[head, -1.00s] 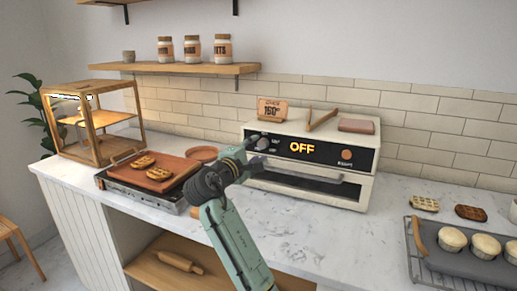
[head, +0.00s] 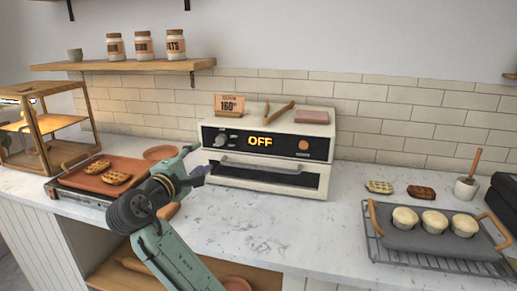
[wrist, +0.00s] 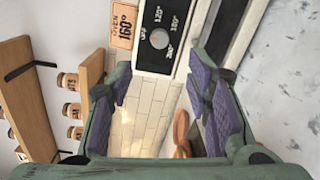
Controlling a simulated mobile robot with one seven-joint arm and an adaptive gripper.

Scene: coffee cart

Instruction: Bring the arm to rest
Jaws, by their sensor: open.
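My gripper (head: 196,166) is at the end of my green arm, in front of the left part of the white oven (head: 318,126). In the wrist view its two purple-padded fingers (wrist: 165,95) stand wide apart with nothing between them. The oven's display reads OFF. The oven's knob (wrist: 159,38) and the 160° sign (wrist: 123,25) show beyond the fingers in the wrist view. In the head view my arm hides part of the counter and the lower shelf.
A griddle (head: 70,192) with two waffles is left of my arm, beside a wooden display case (head: 46,110). A tray (head: 390,238) with three muffins sits on a rack at the right. The marble counter (head: 290,225) between is clear. Jars stand on a wall shelf (head: 130,66).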

